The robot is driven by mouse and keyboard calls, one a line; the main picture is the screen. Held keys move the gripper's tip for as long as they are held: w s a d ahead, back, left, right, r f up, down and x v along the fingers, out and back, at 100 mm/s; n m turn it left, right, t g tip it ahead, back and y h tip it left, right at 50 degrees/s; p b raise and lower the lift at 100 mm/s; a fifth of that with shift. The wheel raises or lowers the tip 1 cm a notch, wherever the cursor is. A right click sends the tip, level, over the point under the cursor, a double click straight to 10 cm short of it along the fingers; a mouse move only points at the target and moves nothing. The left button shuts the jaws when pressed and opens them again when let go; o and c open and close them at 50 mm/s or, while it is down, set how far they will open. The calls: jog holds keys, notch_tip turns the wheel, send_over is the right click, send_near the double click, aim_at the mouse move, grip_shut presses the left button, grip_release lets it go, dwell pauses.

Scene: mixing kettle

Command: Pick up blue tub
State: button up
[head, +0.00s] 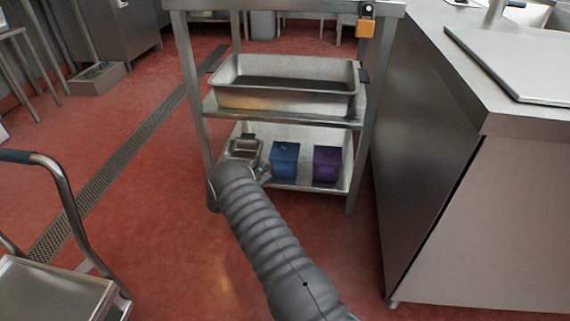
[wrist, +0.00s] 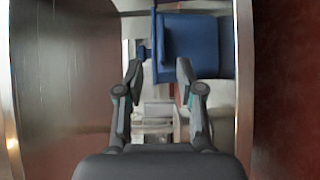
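The blue tub (head: 285,160) stands on the lower shelf of the steel rack, between a small steel pan and a purple tub. In the wrist view the blue tub (wrist: 203,45) fills the upper middle, just beyond my fingertips. My gripper (wrist: 160,66) is open, with a clear gap between its two fingers. The tub's near-left edge lies in line with that gap, and the right finger overlaps the tub in the picture. I cannot tell whether either finger touches it. In the head view my arm hides most of the gripper, in front of the shelf.
The purple tub (head: 327,163) stands close on the right, and the small steel pan (head: 244,149) on the left. A large steel pan (head: 284,97) sits on the shelf (head: 225,113) above. Rack legs (head: 359,160) flank the opening. A steel counter (head: 480,200) stands at right.

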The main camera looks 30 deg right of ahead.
aim_at(278, 166)
jog(key=shift+x, duration=3.35)
jog(key=shift+f, duration=0.15)
grip_shut()
